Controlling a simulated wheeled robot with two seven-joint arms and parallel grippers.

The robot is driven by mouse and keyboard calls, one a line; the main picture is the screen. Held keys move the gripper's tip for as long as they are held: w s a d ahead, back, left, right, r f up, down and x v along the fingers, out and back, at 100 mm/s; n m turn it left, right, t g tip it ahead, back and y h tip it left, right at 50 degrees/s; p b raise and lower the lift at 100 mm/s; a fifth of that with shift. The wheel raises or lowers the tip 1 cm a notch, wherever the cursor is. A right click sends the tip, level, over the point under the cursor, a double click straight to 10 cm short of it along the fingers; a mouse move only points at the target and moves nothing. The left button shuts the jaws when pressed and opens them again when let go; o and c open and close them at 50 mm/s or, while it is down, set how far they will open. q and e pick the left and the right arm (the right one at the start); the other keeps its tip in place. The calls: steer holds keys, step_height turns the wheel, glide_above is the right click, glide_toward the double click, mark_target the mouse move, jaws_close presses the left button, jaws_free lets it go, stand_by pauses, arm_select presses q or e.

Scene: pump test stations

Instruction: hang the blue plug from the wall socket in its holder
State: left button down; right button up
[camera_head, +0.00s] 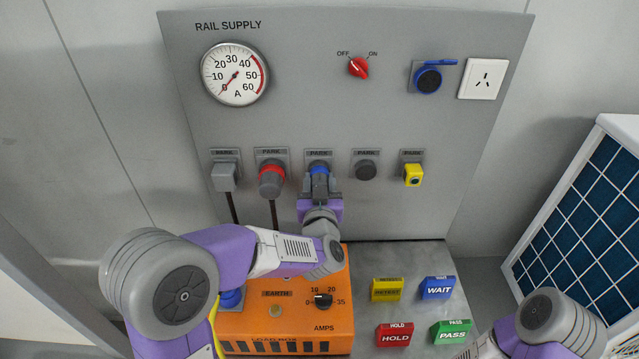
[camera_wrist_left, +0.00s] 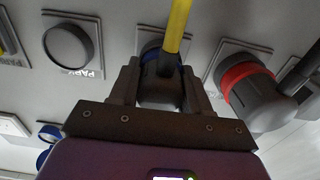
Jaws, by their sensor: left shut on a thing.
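The blue plug (camera_head: 319,180) is at the middle PARK holder (camera_head: 318,155) on the grey panel. My left gripper (camera_head: 319,192) is shut on the plug from below. In the left wrist view the plug's dark body (camera_wrist_left: 160,88) sits between both fingers (camera_wrist_left: 160,82), its blue ring close against the holder plate, with a yellow cable (camera_wrist_left: 179,25) running from it. I cannot tell whether it is fully seated. The wall socket (camera_head: 428,79) at the upper right of the panel is empty, its blue lid open. My right gripper is out of view; only part of that arm shows.
Below stand an orange load box (camera_head: 290,320) and several coloured signs on a grey bench (camera_head: 400,258).

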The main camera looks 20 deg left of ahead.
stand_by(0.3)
arm_select(q)
steer(key=shift+c, duration=2.2)
jaws_free()
